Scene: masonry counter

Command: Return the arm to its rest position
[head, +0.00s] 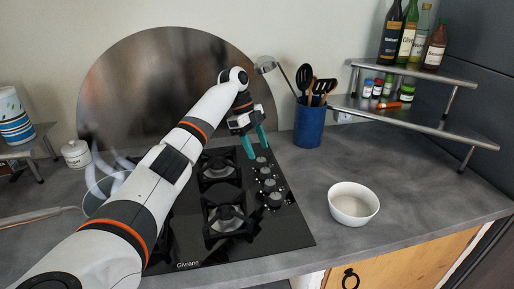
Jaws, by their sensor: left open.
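My left arm reaches in from the lower left across the black gas hob (300,239). My left gripper (256,153) is open, with its two teal fingers pointing down over the hob's back right part, close to the knobs. Nothing shows between the fingers. Whether the fingertips touch the hob, I cannot tell. My right gripper is not in view.
A blue utensil pot (309,127) stands right of the gripper, behind the hob. A white bowl (353,204) sits near the counter's front right. A tiered metal shelf (420,118) holds bottles and jars. A pan (97,196) is partly hidden by my arm.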

